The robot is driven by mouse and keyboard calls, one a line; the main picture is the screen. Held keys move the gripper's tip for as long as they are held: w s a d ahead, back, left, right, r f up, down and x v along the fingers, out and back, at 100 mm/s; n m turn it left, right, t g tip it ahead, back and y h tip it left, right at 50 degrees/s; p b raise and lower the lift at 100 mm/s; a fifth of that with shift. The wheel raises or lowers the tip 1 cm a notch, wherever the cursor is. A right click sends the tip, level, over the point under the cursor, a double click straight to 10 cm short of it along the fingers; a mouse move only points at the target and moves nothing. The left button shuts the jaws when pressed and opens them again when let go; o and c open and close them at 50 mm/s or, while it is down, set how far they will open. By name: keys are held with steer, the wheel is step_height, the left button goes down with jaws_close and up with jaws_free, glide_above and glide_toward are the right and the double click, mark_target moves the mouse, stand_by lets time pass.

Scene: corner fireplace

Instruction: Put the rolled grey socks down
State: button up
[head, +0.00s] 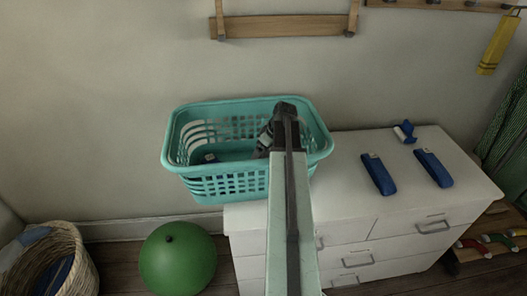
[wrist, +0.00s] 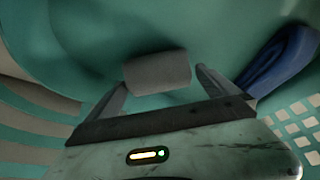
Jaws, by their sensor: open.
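The rolled grey socks (wrist: 157,72) show in the wrist view as a short grey roll inside the teal laundry basket (head: 250,185). My gripper (wrist: 161,78) is open, with one finger on each side of the roll. A gap shows at the right finger; the left finger is close to the roll's end, and I cannot tell if it touches. In the head view my gripper (head: 264,148) reaches down into the basket's right half, and my arm hides the socks there.
A dark blue item (wrist: 283,60) lies in the basket right of my gripper. The basket stands by the wall at the left end of a white dresser (head: 335,200). Blue objects (head: 378,174) lie on the dresser. A green ball (head: 178,260) and a wicker basket (head: 85,262) stand on the floor.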

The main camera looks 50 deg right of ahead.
steer(key=p+v, duration=1.1)
steer(key=v, duration=0.1)
steer(key=shift+r, duration=0.15)
